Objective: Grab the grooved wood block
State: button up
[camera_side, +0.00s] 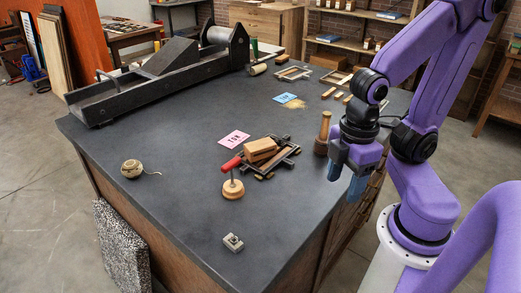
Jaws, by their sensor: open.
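A wood block (261,147), light brown, lies on a dark metal frame (285,158) near the middle of the table. It looks like one piece stacked on another; any groove is too small to make out. My gripper (344,182) has blue fingers pointing down. It is open, to the right of the block and apart from it, by the table's right edge. Whether anything is between the fingers is hard to see, but none shows.
A red-handled tool (232,163) and a round wooden stand (233,189) are left of the block. A small metal piece (233,242) lies in front. The left front is mostly clear.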

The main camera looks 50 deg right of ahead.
jog(key=shift+o, duration=1.4)
